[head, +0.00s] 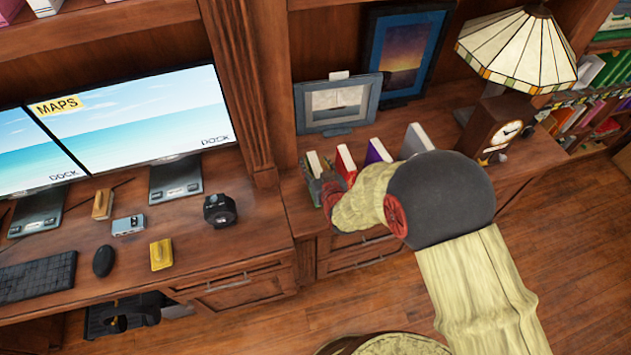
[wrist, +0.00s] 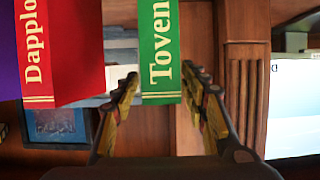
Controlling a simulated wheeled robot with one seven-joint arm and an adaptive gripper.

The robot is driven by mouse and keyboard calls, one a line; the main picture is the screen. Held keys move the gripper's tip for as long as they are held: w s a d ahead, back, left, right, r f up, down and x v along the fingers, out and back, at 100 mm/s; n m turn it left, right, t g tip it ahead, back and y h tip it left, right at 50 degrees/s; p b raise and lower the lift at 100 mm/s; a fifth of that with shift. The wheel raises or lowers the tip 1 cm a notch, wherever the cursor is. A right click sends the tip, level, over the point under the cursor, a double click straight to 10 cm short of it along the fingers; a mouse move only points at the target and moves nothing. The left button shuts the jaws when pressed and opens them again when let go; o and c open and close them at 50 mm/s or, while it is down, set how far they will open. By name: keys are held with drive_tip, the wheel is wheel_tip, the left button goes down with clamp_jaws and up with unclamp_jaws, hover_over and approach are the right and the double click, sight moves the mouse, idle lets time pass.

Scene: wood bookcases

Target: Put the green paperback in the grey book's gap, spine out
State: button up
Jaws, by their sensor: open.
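The green paperback (wrist: 160,45), lettered "Toven", stands with its spine toward my wrist camera. My gripper (wrist: 160,83) is open, with one finger at each side of this spine; I cannot tell whether either touches it. In the head view my gripper (head: 326,187) is at the left end of the book row and largely hides the green paperback (head: 314,163). The grey book (head: 416,140) stands at the row's right end, apart from the purple book (head: 378,152). The grey book is not seen in the wrist view.
A red book (head: 346,162) stands between the green and purple books; its spine (wrist: 60,50) also shows in the wrist view. Behind are picture frames (head: 337,104). A clock (head: 494,130) and lamp (head: 518,48) stand right. A wooden post (head: 245,90) rises left of the row.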

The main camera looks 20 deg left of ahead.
drive_tip(key=x, duration=0.4)
drive_tip(key=shift+s+f+b, duration=0.1)
drive_tip(key=shift+f+b, duration=0.05)
drive_tip(key=shift+b, duration=0.2)
drive_tip(key=shift+c, duration=0.8)
clamp_jaws()
